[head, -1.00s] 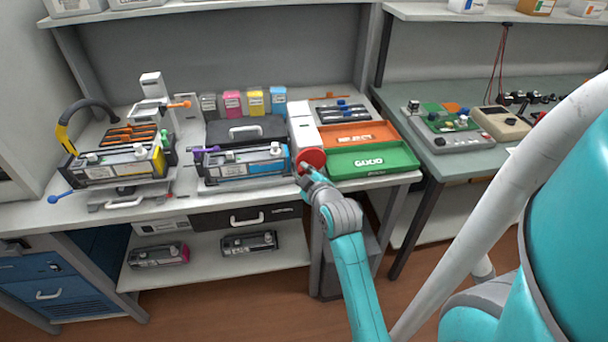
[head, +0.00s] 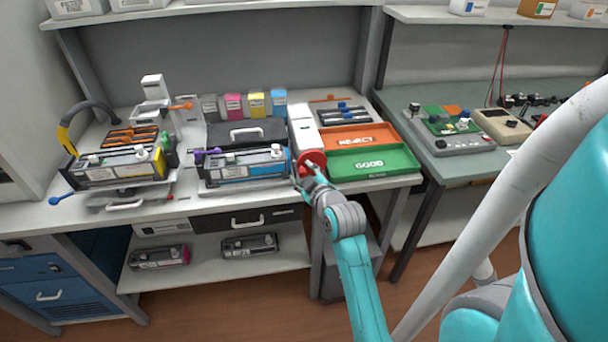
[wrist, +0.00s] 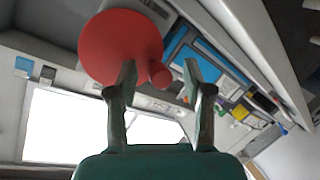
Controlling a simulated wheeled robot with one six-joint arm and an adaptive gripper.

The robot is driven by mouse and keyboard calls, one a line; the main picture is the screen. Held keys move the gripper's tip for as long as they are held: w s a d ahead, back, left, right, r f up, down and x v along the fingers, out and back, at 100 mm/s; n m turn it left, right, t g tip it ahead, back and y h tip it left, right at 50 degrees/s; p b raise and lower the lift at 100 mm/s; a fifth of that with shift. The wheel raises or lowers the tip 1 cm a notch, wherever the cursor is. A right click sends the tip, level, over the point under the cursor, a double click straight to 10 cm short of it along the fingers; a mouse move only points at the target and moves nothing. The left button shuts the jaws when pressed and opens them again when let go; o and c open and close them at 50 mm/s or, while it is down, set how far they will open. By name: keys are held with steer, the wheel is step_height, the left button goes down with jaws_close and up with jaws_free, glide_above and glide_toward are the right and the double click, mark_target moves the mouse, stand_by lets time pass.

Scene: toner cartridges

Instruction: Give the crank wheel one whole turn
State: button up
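The crank wheel is a red disc (head: 306,157) on the front of a white upright unit (head: 301,122) at the bench's front edge. In the wrist view the wheel (wrist: 112,42) fills the upper left, and its short red handle (wrist: 159,75) stands out from the face. My gripper (head: 307,177) is right in front of the wheel. In the wrist view my gripper (wrist: 161,72) is open, with the handle between its two fingertips. The handle is closer to the left finger; I cannot tell whether they touch. The left finger overlaps part of the disc.
A green GOOD tray (head: 394,161) and an orange REJECT tray (head: 338,141) lie right of the unit. A black-and-blue cartridge (head: 262,172) in a holder stands close on its left. Free room lies in front of the bench, above the floor (head: 235,309).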

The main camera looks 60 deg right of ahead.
steer(key=v, duration=0.7)
steer(key=shift+s+a, duration=0.15)
steer(key=shift+s, duration=0.05)
steer(key=shift+r, duration=0.1)
